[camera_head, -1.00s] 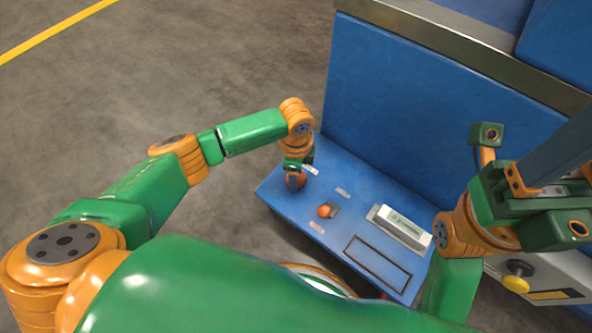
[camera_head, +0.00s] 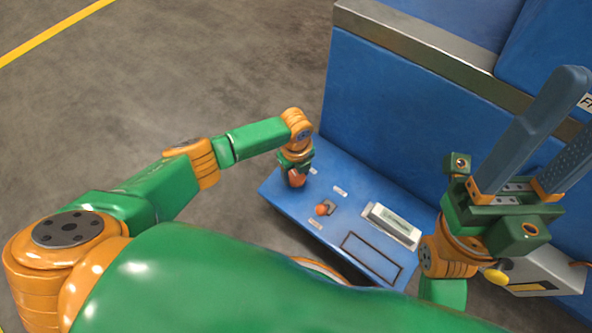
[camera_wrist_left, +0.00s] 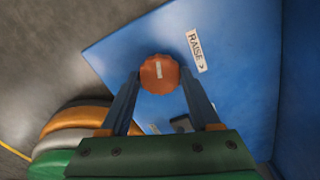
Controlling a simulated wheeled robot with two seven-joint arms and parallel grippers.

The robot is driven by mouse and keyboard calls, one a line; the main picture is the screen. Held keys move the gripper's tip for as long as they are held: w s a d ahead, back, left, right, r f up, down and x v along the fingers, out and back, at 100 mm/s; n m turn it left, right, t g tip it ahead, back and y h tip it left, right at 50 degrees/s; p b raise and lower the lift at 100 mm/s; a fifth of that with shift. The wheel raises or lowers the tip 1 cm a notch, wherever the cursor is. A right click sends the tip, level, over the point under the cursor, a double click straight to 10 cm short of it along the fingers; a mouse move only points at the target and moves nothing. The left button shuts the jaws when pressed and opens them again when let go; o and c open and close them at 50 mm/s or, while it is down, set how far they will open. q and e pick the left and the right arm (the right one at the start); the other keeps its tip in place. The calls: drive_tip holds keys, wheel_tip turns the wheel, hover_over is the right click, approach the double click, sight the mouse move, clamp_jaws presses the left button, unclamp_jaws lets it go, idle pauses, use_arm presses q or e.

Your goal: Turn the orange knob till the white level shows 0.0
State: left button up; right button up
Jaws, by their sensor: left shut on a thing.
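The orange knob (camera_wrist_left: 159,74) is at one end of the blue panel, beside a label reading RAISE. In the head view it shows only partly (camera_head: 297,179), under my left gripper. My left gripper (camera_wrist_left: 160,76) is shut on the knob, one finger on each side; a pale mark shows on the knob's face. The white level (camera_head: 393,224) lies on the panel with a greenish window; its reading is too small to make out. My right gripper (camera_head: 578,108) is raised at the right, its long grey fingers apart and nothing seen between them.
An orange ball-topped lever (camera_head: 322,209) stands on the panel between the knob and the level. A dark rectangular outline (camera_head: 371,259) marks the panel's front. A tall blue wall (camera_head: 390,115) rises behind. A grey box with a yellow knob (camera_head: 497,277) is at the right.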

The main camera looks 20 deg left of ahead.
use_arm(q)
drive_tip(key=shift+m, duration=0.8)
drive_tip(key=o, duration=1.4)
